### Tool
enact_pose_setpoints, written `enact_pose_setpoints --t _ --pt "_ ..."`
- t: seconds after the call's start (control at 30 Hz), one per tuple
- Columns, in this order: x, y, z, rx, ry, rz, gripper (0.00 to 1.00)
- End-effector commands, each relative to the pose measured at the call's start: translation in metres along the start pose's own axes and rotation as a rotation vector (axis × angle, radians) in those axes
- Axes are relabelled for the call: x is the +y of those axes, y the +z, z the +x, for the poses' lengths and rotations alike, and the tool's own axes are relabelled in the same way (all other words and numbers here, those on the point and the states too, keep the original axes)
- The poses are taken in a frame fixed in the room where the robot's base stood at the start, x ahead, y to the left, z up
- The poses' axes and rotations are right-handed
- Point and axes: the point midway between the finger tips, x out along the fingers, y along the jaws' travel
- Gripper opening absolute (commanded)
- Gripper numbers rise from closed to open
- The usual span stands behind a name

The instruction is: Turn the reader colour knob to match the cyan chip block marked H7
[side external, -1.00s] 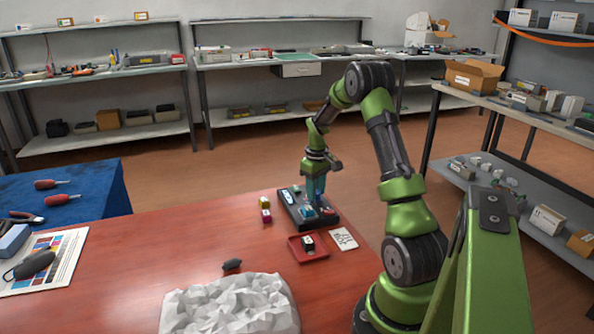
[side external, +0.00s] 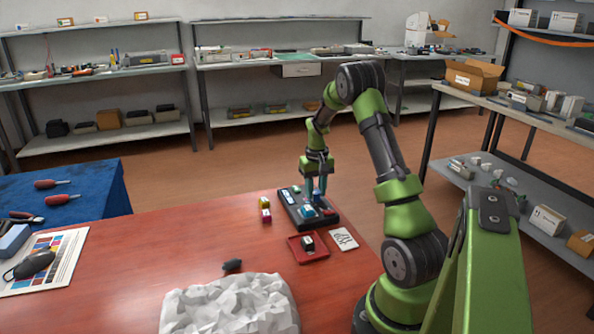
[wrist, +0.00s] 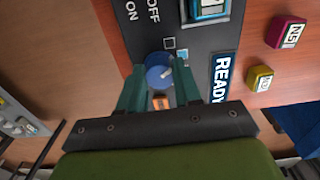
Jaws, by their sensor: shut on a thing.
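The dark reader (side external: 292,208) lies on the red table, and its top also shows in the wrist view (wrist: 150,45). Its blue knob (wrist: 158,76) has a pale pointer mark. My gripper (wrist: 159,88) has its teal fingers on both sides of the knob, shut on it; in the side view my gripper (side external: 315,195) points down at the reader. A cyan block (side external: 308,212) sits on the reader and shows at the top of the wrist view (wrist: 208,8), its label cut off. Small squares, one pale blue, lie around the knob; my gripper may hide others.
A yellow block (side external: 264,202) and a magenta block (side external: 266,215) stand left of the reader. A red tray (side external: 297,254) holds a dark block with a white top. A white card (side external: 344,239) lies beside it. A crumpled white heap (side external: 230,305) is at the front.

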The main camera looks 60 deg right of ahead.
Motion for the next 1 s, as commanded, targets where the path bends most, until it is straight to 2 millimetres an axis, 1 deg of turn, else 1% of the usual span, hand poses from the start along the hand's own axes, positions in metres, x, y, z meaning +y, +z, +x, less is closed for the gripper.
enact_pose_setpoints --t 0.2,0.4,0.6,0.97,1.0 --pt "-0.0001 -0.0004 -0.0008 0.001 0.001 0.138 0.03" --pt "-0.0003 -0.0005 -0.0009 0.002 0.000 0.218 0.03" --pt "-0.0003 -0.0005 -0.0010 0.002 0.000 0.251 0.03" --pt "-0.0002 -0.0005 -0.0011 0.002 0.000 0.255 0.03" --pt "-0.0002 -0.0005 -0.0011 0.002 0.000 0.255 0.35"
